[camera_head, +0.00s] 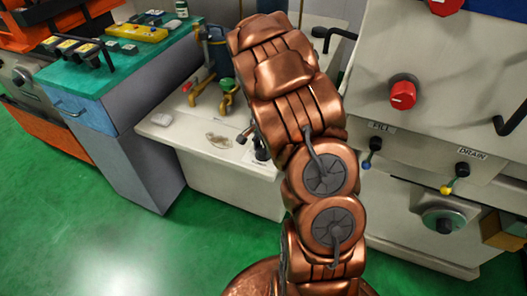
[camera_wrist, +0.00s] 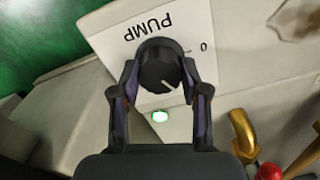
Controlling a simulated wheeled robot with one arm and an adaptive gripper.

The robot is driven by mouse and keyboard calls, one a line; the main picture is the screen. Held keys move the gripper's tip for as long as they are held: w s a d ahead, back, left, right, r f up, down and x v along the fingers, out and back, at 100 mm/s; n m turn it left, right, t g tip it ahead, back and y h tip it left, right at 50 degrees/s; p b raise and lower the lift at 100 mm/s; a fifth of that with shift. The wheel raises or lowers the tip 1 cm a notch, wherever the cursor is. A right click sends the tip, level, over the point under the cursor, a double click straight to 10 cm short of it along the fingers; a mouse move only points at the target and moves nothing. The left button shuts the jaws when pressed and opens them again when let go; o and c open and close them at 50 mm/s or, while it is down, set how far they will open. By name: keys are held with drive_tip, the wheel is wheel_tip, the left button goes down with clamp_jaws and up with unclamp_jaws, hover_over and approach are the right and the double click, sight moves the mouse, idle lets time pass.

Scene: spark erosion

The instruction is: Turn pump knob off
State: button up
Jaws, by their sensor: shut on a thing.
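The black round pump knob (camera_wrist: 158,66) sits on a white label plate (camera_wrist: 180,20) in the wrist view. The plate reads "PUMP" upside down and has a "0" mark to the knob's right. The knob's white pointer line slants toward the lower right of the picture, away from the "0". My gripper (camera_wrist: 160,75) is shut on the knob, one dark finger at its left side and one at its right. A small green lamp (camera_wrist: 160,116) glows just below the knob. In the head view my copper-coloured arm hides most of the gripper and the knob.
In the head view, a pale worktop (camera_head: 185,130) with brass-coloured fittings stands behind my arm. A grey cabinet (camera_head: 130,130) stands left. Green floor lies open at lower left.

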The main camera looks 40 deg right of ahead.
sight(263, 149)
drive_tip(key=n+b, duration=0.3)
drive_tip(key=n, duration=0.3)
drive_tip(key=shift+w+n, duration=0.1)
drive_tip(key=shift+n, duration=0.2)
drive_tip(key=n+b, duration=0.2)
drive_tip(key=n, duration=0.4)
idle(0.4)
drive_tip(key=o, duration=1.1)
drive_tip(key=shift+o, duration=0.2)
wheel_tip(263, 149, up, 12)
idle(0.4)
